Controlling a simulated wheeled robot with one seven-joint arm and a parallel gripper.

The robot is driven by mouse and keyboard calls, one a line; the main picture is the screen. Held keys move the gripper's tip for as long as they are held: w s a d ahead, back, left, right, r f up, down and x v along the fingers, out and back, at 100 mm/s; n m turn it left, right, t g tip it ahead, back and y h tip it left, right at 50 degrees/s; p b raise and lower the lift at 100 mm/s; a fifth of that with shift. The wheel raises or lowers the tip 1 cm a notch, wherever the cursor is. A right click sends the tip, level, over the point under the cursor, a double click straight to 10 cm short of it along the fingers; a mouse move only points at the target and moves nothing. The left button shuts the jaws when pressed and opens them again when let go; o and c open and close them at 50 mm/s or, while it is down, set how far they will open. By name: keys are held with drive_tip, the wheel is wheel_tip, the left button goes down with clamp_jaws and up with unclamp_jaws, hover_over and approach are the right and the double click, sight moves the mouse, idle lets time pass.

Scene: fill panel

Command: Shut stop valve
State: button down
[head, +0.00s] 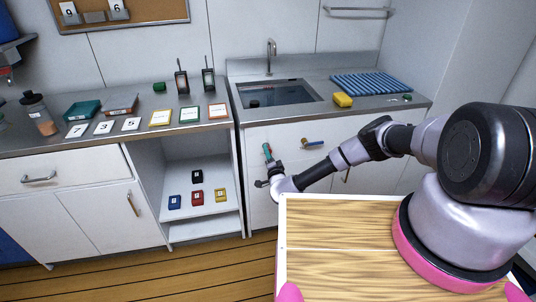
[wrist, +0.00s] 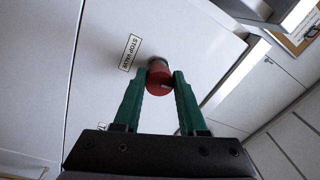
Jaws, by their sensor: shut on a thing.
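The stop valve (wrist: 160,77) is a red round knob on a white cabinet front, beside a label (wrist: 130,52) reading "STOP VALVE". My gripper (wrist: 160,84) has its green fingers on both sides of the red knob and is shut on it. Whether the valve is open or shut cannot be told.
A blue-handled lever (head: 313,143) sits on the same cabinet front, right of my gripper. The sink (head: 278,92) is above. An open shelf (head: 205,205) with several small coloured boxes is to the left. A second label (wrist: 101,127) is partly hidden by my gripper.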

drive_tip(key=shift+f, duration=0.2)
drive_tip(key=c, duration=0.6)
unclamp_jaws()
drive_tip(key=shift+o, duration=0.6)
drive_tip(key=shift+r, duration=0.1)
drive_tip(key=v, duration=1)
drive_tip(key=shift+s, duration=0.4)
drive_tip(key=shift+d, duration=0.15)
